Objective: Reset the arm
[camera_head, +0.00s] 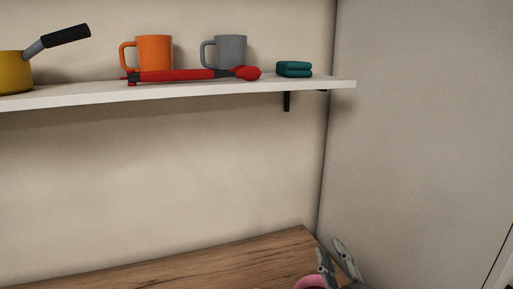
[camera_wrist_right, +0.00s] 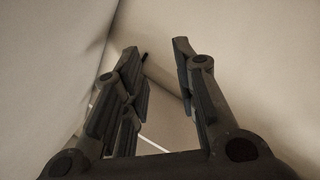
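My right gripper (camera_head: 333,258) is at the bottom right of the head view, above the right end of the wooden surface. In the right wrist view its two fingers (camera_wrist_right: 160,75) stand apart with nothing between them, only pale wall behind. A pink round thing (camera_head: 308,283) shows beside the gripper at the bottom edge of the head view, mostly cut off. My left gripper is not in either view.
A white shelf (camera_head: 200,94) crosses the back wall. It bears a yellow pan (camera_head: 14,73), an orange mug (camera_head: 155,52), a grey mug (camera_head: 232,50), a red-handled utensil (camera_head: 185,75) and a folded teal cloth (camera_head: 294,69). The wooden surface (camera_head: 220,262) lies below; its visible part looks clear.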

